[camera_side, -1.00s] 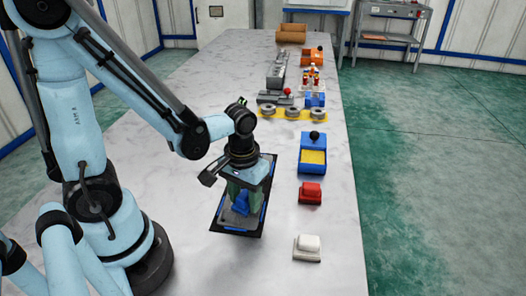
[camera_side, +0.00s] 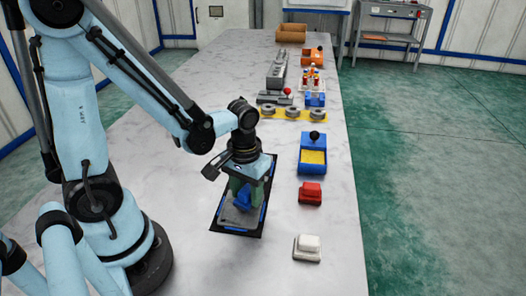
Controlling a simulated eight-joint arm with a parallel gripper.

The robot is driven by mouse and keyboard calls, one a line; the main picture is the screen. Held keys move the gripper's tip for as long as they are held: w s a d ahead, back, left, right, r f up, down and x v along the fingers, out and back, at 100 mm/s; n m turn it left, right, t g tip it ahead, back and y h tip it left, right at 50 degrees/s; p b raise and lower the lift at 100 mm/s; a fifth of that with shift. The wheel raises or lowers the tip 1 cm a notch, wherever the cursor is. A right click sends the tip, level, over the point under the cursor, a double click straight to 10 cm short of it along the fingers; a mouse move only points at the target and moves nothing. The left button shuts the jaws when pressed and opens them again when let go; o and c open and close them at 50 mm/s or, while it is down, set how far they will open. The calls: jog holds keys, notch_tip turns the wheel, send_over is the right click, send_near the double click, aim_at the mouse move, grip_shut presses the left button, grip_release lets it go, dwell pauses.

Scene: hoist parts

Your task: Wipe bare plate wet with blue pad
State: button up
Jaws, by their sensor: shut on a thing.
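The bare plate (camera_side: 232,217) is a grey panel in a dark frame with blue edge strips, lying flat on the table. My gripper (camera_side: 243,194) points down over the plate. It is shut on the blue pad (camera_side: 243,201), which shows between the green fingers at or just above the plate's surface. I cannot tell whether the pad touches the plate. My gripper hides the far part of the plate. Whether the plate is wet cannot be made out.
Right of the plate stand a white-topped block (camera_side: 307,247), a red block (camera_side: 310,193) and a blue box with a yellow pad (camera_side: 313,155). Farther back are a yellow strip with grey rings (camera_side: 292,113) and several hoist parts. The near table is clear.

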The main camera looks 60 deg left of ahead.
aim_at(233, 228)
jog(key=shift+s+d+r, duration=0.1)
jog(key=shift+s+d, duration=0.5)
jog(key=shift+s, duration=0.05)
jog(key=shift+s+d, duration=1.85)
jog(key=shift+d, duration=0.05)
jog(key=shift+s, duration=0.25)
jog(key=shift+s+a, duration=0.3)
jog(key=shift+a, duration=0.3)
jog(key=shift+w+a, duration=0.8)
jog(key=shift+w, duration=0.1)
jog(key=shift+w+a, duration=2.85)
jog(key=shift+a, duration=0.1)
jog(key=shift+s+d+f, duration=0.2)
jog(key=shift+s+d, duration=0.55)
jog(key=shift+d, duration=0.05)
jog(key=shift+s+d+r, duration=0.15)
jog(key=shift+s+d, duration=0.1)
jog(key=shift+s, duration=0.05)
jog(key=shift+s+d, duration=0.25)
jog(key=shift+d, duration=0.05)
jog(key=shift+s+d, duration=1.8)
jog(key=shift+d, duration=0.05)
jog(key=shift+s+d, duration=0.75)
jog(key=shift+s, duration=0.05)
notch_tip(233, 228, up, 8)
